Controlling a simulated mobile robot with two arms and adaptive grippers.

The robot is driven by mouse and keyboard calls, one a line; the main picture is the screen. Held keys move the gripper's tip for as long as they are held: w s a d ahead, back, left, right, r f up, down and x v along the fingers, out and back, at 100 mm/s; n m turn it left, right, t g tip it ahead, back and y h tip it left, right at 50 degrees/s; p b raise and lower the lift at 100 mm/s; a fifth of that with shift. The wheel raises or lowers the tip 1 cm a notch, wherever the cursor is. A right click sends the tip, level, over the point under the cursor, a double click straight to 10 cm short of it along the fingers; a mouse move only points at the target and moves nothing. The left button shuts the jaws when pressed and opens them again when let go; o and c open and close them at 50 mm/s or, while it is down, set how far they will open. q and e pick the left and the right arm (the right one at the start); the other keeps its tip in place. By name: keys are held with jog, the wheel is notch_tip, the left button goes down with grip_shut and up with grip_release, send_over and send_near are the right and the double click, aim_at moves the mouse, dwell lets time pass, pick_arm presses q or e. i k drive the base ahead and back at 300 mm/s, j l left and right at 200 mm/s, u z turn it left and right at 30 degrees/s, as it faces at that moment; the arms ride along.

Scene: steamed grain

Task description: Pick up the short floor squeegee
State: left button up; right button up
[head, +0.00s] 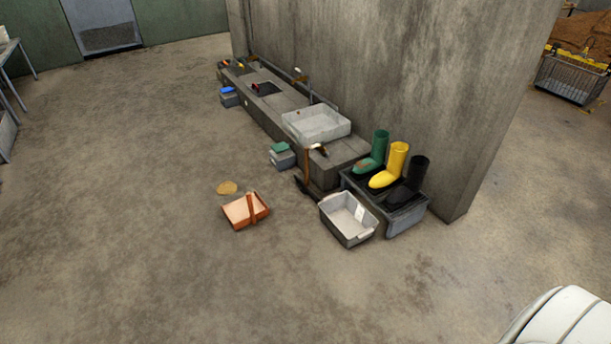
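What looks like the short floor squeegee (307,165) stands at the near end of the low concrete bench. It has a brown upright handle and a dark head at the floor, and seems to lean against the bench. Small items on the bench edge lie close to its top, and I cannot tell whether they touch it. Neither of my grippers is in view.
A grey tub (347,235) stands on the floor close to the squeegee. Green, yellow (396,160) and black boots stand on a dark crate (408,218) to the right. An orange dustpan-like box (237,213) lies left. The near floor is clear.

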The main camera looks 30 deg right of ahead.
aim_at(307, 189)
jog(key=i+l, duration=0.4)
jog(key=i, duration=0.2)
jog(key=i+l, duration=0.35)
jog(key=i, duration=0.2)
jog(key=i+l, duration=0.4)
jog(key=i, duration=0.2)
